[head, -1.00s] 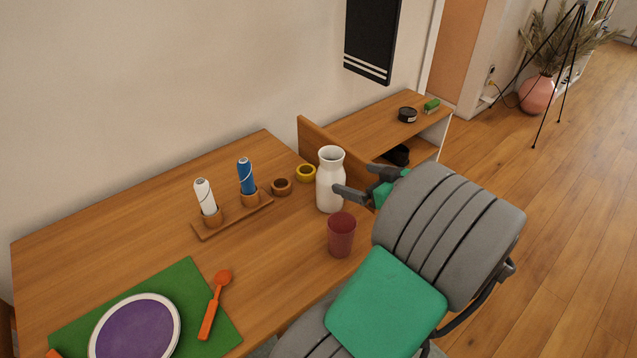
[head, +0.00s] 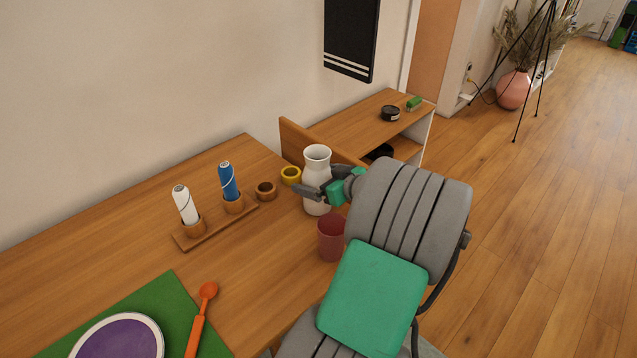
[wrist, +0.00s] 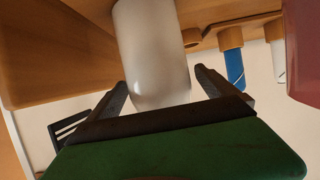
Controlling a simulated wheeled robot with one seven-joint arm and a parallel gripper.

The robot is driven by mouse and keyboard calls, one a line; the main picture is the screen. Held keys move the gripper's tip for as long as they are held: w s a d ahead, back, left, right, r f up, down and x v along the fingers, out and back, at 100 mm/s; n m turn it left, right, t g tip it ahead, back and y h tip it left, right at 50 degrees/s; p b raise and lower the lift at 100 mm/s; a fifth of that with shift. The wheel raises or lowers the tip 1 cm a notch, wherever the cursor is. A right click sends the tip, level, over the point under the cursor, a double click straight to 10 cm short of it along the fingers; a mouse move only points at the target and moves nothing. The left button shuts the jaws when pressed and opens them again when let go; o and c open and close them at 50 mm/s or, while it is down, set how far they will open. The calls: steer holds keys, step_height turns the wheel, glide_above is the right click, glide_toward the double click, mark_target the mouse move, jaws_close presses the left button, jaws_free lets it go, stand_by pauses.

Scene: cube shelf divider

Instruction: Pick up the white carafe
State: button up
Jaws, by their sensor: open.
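The white carafe (head: 317,165) stands upright on the wooden table, near the edge by the shelf. My gripper (head: 318,185) is at the carafe, with one finger in front of its body and the other behind its right side. In the wrist view the carafe (wrist: 152,50) lies between the two open fingers of my gripper (wrist: 160,88), with gaps on both sides. Its lower body is partly hidden by the finger in the head view.
A red cup (head: 331,238) stands just in front of the carafe, close to my arm. A rack (head: 218,227) holds a white and a blue roll. A low wooden divider (head: 310,140) stands behind.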

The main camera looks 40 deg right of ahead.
jaws_close()
steer(key=shift+r, duration=0.1)
stand_by(0.9)
